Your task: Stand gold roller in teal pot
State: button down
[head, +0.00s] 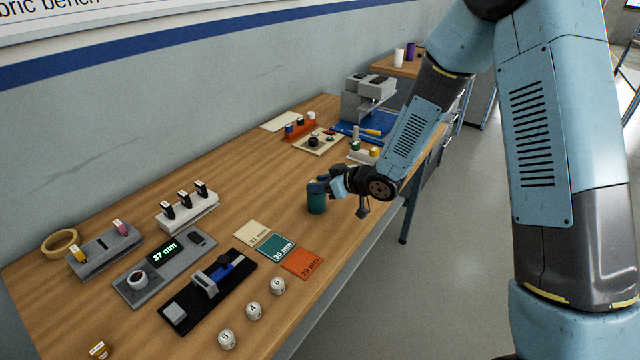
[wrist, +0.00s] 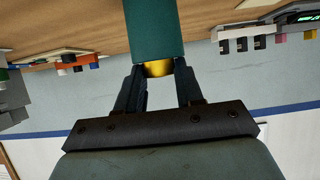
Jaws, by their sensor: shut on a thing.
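The teal pot (head: 316,203) stands upright on the wooden bench, near its front edge. It also fills the top middle of the wrist view (wrist: 155,32). The gold roller (wrist: 158,69) shows as a short rounded gold end between my fingers at the pot's mouth. The rest of it is hidden by the pot, and how deep it sits cannot be seen. My gripper (head: 325,186) is at the top of the pot, shut on the roller with a finger on each side. In the head view my gripper hides the roller.
Cream, teal and orange mats (head: 302,263) lie left of the pot. A black fixture (head: 208,290), a grey gauge panel (head: 165,267) and numbered white pieces (head: 253,311) are further left. A yellow-labelled piece (head: 99,350) lies at the near corner. Bare bench surrounds the pot.

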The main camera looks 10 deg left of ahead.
jog(key=shift+s+d+f, duration=0.15)
jog(key=shift+f, duration=0.25)
jog(key=shift+s+d+f, duration=0.1)
jog(key=shift+s+f, duration=0.05)
jog(key=shift+f, duration=0.2)
jog(key=c, duration=0.8)
grip_release()
jog(key=shift+o, duration=0.4)
jog(key=shift+w+r, duration=0.1)
jog(key=shift+r, duration=0.4)
jog(key=s+d+r+m+t+h, duration=0.1)
jog(key=d+r+m+t+h, duration=0.15)
jog(key=d+r, duration=0.6)
jog(key=s+d+r+m+t+h, duration=0.15)
jog(key=d+r+h, duration=0.35)
jog(key=d, duration=0.7)
jog(key=s+d+r+m+t+h, duration=0.1)
jog(key=d+r+m+h, duration=0.2)
jog(key=d+r, duration=0.6)
jog(key=s+d+r+m+g, duration=0.1)
jog(key=s+d+r+m, duration=0.1)
jog(key=s, duration=0.5)
jog(key=s+d+r+m+g, duration=0.1)
jog(key=s+d+m, duration=0.1)
jog(key=s+d, duration=0.2)
jog(key=s+d+r+m+g, duration=0.2)
jog(key=s, duration=0.8)
jog(key=shift+s+d+r+m+h, duration=0.3)
jog(key=shift+s+d+h, duration=0.05)
jog(key=shift+d+h, duration=0.1)
